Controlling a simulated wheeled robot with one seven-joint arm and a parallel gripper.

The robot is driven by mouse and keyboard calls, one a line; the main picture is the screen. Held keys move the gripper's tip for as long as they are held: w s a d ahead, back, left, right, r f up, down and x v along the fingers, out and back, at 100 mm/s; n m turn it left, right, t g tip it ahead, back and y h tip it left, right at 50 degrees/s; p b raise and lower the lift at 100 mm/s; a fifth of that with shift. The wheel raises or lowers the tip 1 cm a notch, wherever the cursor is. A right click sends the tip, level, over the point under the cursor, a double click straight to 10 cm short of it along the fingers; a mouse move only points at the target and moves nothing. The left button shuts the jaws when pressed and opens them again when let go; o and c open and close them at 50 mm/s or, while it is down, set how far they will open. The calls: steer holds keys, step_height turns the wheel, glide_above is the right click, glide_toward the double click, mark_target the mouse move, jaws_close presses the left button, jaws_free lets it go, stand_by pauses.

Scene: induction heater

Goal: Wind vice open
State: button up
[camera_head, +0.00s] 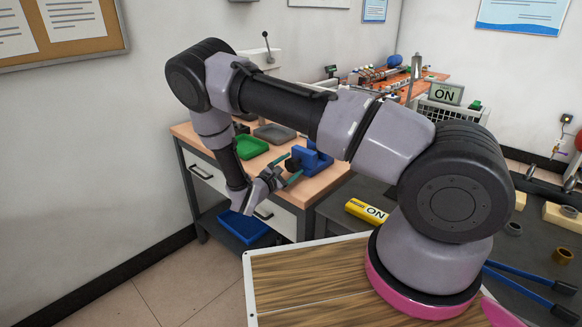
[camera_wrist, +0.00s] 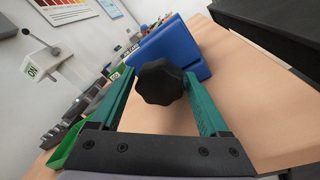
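The blue vice (camera_head: 312,158) stands on the wooden bench near its front right part. In the wrist view the blue vice (camera_wrist: 176,50) fills the upper middle, with its black lobed knob (camera_wrist: 160,83) facing the camera. My gripper (camera_head: 289,172) is at the knob side of the vice.
A green tray (camera_head: 250,147) and a grey tray (camera_head: 275,133) lie on the wooden bench (camera_head: 333,176). A blue bin (camera_head: 243,226) sits below the bench front.

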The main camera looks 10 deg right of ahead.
steer(key=c, duration=0.9)
steer(key=shift+c, duration=0.2)
steer(key=shift+n+g, duration=0.3)
steer(key=shift+n, duration=2.4)
steer(key=shift+a, duration=0.1)
steer(key=o, duration=1.4)
steer(key=shift+c, duration=0.2)
steer(key=v, duration=1)
steer(key=shift+s+a, duration=0.2)
steer(key=shift+s, duration=0.1)
